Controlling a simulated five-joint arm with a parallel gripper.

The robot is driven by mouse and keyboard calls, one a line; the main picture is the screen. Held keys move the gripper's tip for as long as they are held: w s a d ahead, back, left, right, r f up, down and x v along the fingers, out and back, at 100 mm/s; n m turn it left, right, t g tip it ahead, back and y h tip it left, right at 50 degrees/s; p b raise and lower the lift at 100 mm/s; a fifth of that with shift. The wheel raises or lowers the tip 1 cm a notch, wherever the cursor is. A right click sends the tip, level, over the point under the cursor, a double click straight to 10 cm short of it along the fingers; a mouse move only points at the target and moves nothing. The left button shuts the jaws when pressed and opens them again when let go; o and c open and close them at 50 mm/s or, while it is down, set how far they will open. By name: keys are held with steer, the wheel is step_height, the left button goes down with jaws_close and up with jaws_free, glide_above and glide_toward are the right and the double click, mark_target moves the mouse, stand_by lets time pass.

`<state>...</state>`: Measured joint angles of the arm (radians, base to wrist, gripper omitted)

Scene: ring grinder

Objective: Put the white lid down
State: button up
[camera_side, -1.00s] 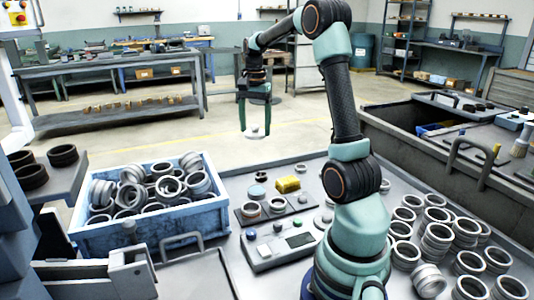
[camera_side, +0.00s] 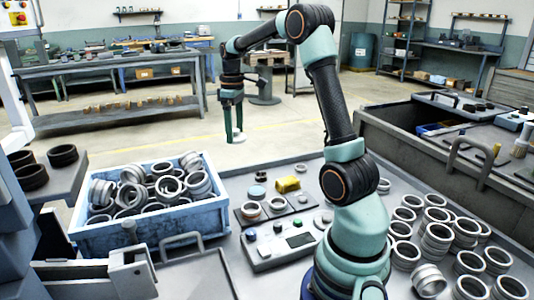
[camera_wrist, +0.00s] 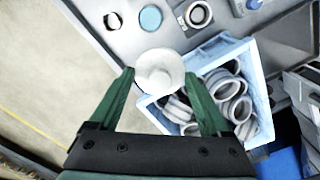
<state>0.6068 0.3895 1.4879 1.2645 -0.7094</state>
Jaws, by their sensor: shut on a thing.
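My gripper (camera_side: 234,135) is shut on the white lid (camera_side: 238,137) and holds it in the air, beyond the far edge of the metal table in the side view. In the wrist view the round white lid (camera_wrist: 160,70) with a raised middle sits between the green fingertips of my gripper (camera_wrist: 160,80). The lid covers part of the blue crate (camera_wrist: 262,95) below it in that view.
The blue crate (camera_side: 150,222) full of grey rings stands at the left. A blue disc (camera_side: 257,192), a yellow block (camera_side: 288,184) and a control box (camera_side: 280,248) are on the metal table. Loose rings (camera_side: 438,240) crowd the right side.

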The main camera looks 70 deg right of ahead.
mark_target(231, 199)
steer(key=n, duration=0.2)
steer(key=w+n, duration=0.1)
steer(key=shift+a+f+n, duration=0.2)
steer(key=shift+a+n, duration=0.2)
steer(key=n, duration=0.3)
steer(key=shift+w+a+f+n, duration=0.15)
steer(key=shift+w+a+n, duration=0.25)
step_height(231, 199, down, 20)
steer(key=o, duration=1.1)
steer(key=shift+f, duration=0.1)
steer(key=shift+o, duration=0.2)
